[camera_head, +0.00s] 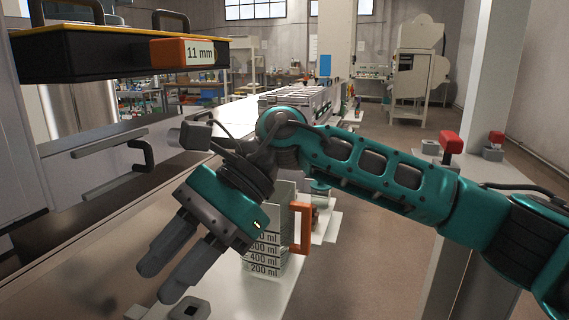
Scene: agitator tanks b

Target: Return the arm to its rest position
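My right arm reaches in from the right across the middle of the head view. My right gripper (166,268) points down and to the left above the metal worktop. Its two grey fingers lie close side by side with a narrow gap, and I see nothing held between them. The fingertips are over the worktop, near a small grey square fitting. Behind the gripper stands a measuring container (266,262) with ml markings and an orange handle (301,228); the gripper hides part of it. My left gripper is not in view.
A yellow-and-black unit (90,52) with an orange "11 mm" label (188,52) overhangs the upper left. A red-topped post (451,144) stands at the right. A long bench line runs back; open floor (350,270) lies right of the worktop.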

